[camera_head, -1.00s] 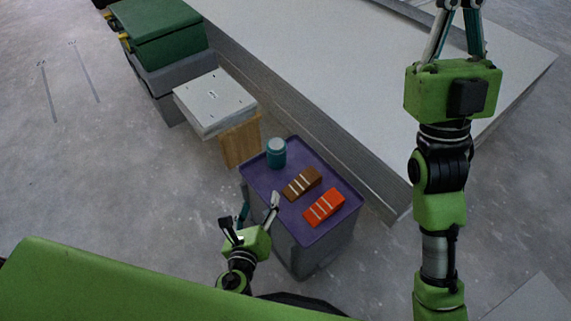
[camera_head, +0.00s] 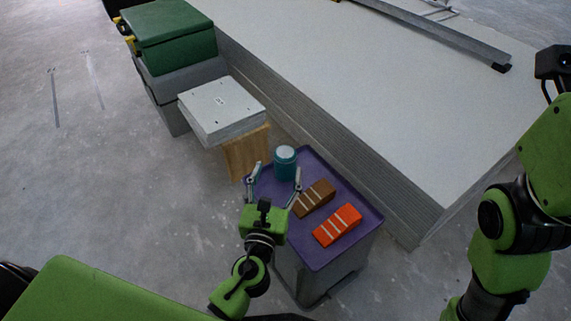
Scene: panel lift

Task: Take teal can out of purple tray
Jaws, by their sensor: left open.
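The teal can (camera_head: 285,165) with a pale lid stands upright at the far left end of the purple tray (camera_head: 316,254). My left gripper (camera_head: 273,178) is open, with one finger on either side of the can's near side as seen from the head. I cannot tell whether the fingers touch the can. The gripper's body hangs over the tray's near left edge. My right arm stands at the right of the picture, and its fingertips are outside the view.
A brown block (camera_head: 314,198) and an orange-red block (camera_head: 337,226), both striped, lie on the tray beside the can. A grey-white box (camera_head: 222,108) on a wooden support is just behind left. A large panel stack (camera_head: 390,110) lies behind the tray.

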